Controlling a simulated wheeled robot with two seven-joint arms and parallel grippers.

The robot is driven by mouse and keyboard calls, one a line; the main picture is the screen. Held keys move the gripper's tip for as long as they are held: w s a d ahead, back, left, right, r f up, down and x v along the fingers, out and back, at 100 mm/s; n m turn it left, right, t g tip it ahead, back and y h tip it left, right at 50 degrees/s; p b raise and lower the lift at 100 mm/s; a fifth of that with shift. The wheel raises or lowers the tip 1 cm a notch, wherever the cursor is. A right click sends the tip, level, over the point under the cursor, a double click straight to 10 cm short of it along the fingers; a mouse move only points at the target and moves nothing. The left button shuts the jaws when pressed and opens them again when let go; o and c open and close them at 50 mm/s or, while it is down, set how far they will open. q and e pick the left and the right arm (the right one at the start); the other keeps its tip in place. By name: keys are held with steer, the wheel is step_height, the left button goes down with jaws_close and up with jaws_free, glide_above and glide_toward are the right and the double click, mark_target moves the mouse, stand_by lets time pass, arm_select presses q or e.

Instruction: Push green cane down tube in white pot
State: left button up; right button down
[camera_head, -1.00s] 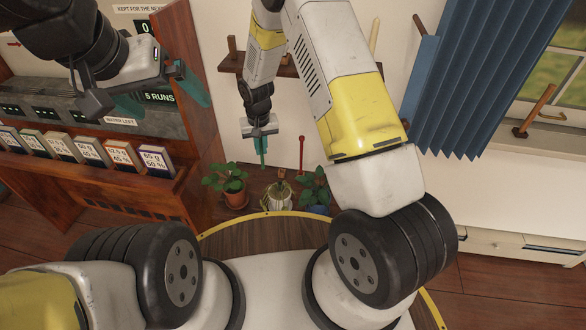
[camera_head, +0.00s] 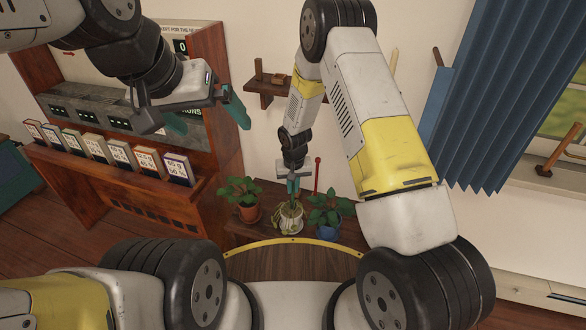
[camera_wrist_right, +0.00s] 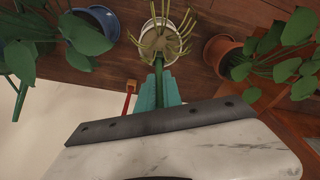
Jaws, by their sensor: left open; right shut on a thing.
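The white pot (camera_head: 291,226) stands on the low wooden bench between two other potted plants. Pale yellowish drooping stems spread over its rim, and it also shows at the top of the right wrist view (camera_wrist_right: 172,14). My right gripper (camera_head: 293,185) is just above this pot, its teal fingers pointing down, shut on the green cane (camera_wrist_right: 159,68). The cane runs from between the fingers to the middle of the pot, among the stems. I cannot make out the tube there. My left gripper (camera_head: 204,113) is open and empty, high at the left before the cabinet.
A terracotta pot plant (camera_head: 248,212) stands left of the white pot and a blue pot plant (camera_head: 328,231) right of it, leaves close by. A red stick (camera_head: 317,175) stands upright behind. A small wall shelf (camera_head: 272,88) is above. A cabinet with a row of boxes (camera_head: 120,155) is left.

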steer(key=shift+f, duration=0.25)
steer(key=c, duration=1.5)
jaws_free()
steer(key=shift+f, duration=0.15)
